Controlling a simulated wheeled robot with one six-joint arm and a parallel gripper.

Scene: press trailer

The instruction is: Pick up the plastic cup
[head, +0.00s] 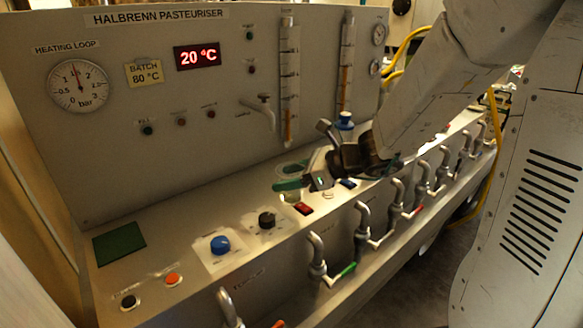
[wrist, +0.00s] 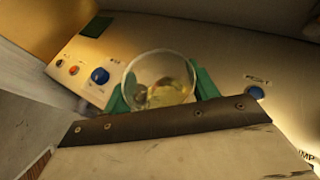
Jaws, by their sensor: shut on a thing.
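The clear plastic cup (wrist: 160,68) shows in the wrist view between the two green fingers of my gripper (wrist: 161,90). I look into its round open rim, and something pale yellow shows inside it. The fingers are shut on the cup, one on each side. In the head view my gripper (head: 290,177) is over the middle of the panel's sloping shelf, with its green fingers pointing left. The cup is hard to make out there. I cannot tell whether its base touches the shelf.
A row of metal taps (head: 316,255) stands along the front edge. A sampling spout (head: 262,110) juts from the back panel.

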